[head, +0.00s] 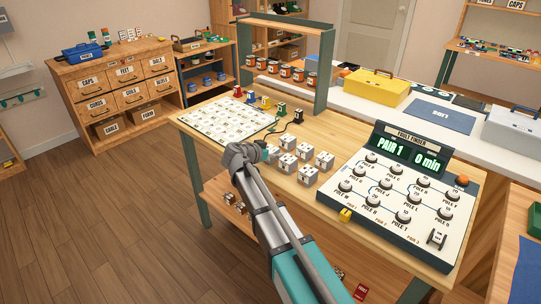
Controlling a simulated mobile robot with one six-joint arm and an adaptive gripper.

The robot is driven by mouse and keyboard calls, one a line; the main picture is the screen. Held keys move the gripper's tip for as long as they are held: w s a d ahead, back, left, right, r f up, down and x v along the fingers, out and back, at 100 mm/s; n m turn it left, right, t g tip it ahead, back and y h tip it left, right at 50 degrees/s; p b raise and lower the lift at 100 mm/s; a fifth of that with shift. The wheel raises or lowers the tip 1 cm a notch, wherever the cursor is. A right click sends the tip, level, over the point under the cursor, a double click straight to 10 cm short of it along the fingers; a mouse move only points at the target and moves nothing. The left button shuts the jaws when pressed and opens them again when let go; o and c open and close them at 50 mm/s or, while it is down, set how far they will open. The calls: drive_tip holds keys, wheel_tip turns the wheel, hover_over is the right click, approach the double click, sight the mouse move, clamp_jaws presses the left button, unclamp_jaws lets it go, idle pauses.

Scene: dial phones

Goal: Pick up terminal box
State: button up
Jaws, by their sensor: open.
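Several small white boxes with dark studs on top, which look like the terminal boxes, stand grouped on the wooden table (335,185); one is this white box (305,151) near the middle of the group. My gripper (263,150) is at the left edge of the group, close to the leftmost boxes. It is open. My arm hides part of it, and I cannot tell whether its fingers touch a box. Nothing is seen held in it.
A fault finder panel (398,205) with knobs fills the table's right side. A white chart sheet (228,119) lies left, with small coloured pieces (265,101) behind it. A green-framed rack (322,90) with orange jars stands at the back. A yellow toolbox (375,88) stands beyond.

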sight(273, 148)
drive_tip(key=c, duration=1.1)
drive_tip(key=shift+r, duration=0.15)
wheel_tip(273, 148, up, 3)
drive_tip(key=p, duration=0.3)
drive_tip(key=s+d+r+p, duration=0.3)
drive_tip(key=s+r+p, duration=0.6)
drive_tip(key=s, duration=0.4)
drive_tip(key=shift+s+r+p, duration=0.35)
drive_tip(key=shift+r+p, duration=0.05)
drive_tip(key=shift+p, duration=0.1)
drive_tip(key=shift+d, duration=0.1)
